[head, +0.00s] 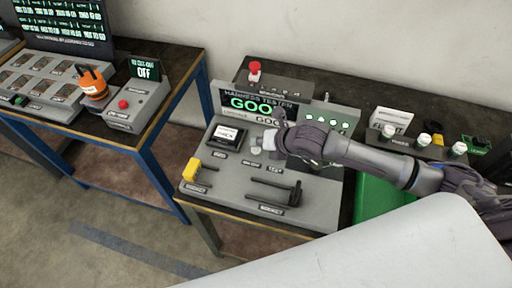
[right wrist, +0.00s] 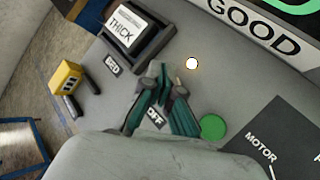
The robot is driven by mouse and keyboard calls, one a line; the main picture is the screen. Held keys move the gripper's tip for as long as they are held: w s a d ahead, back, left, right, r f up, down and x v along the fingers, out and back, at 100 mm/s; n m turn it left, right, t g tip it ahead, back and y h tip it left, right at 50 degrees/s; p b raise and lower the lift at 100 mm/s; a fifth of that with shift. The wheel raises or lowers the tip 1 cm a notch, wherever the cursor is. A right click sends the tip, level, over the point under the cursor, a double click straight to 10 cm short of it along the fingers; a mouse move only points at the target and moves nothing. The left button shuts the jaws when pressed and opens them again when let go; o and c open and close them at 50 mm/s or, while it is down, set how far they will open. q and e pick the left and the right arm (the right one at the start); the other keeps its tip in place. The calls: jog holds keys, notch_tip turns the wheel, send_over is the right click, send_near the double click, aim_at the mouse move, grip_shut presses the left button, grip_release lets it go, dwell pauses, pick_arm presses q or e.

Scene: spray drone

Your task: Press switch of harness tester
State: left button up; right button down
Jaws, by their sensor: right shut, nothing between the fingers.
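The harness tester (head: 225,178) is a grey console on the middle table. Its screen (head: 255,104) shows green letters starting "GOO"; the rest is hidden behind my right arm. My right gripper (head: 262,146) is over the console's sloped top, shut and empty. In the right wrist view the gripper (right wrist: 165,92) points down at the panel beside a label (right wrist: 154,117) that seems to read "OFF". A green round button (right wrist: 213,127) lies right of the fingers, and a lit white spot (right wrist: 192,63) lies beyond them. Any switch under the fingertips is hidden; contact cannot be told. My left gripper is out of view.
A block marked THICK (right wrist: 134,30) and a yellow plug (right wrist: 67,76) lie left of the fingers. A black connector (head: 293,195) sits at the console's front. Small bottles (head: 424,140) stand at right.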

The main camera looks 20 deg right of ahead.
aim_at(258, 150)
dwell(0.4)
jog(key=shift+f, duration=0.6)
dwell(0.3)
jog(key=shift+r+p, duration=0.6)
jog(key=shift+p, duration=0.1)
notch_tip(258, 150, up, 6)
jog(key=p, duration=0.6)
jog(key=shift+r, duration=0.1)
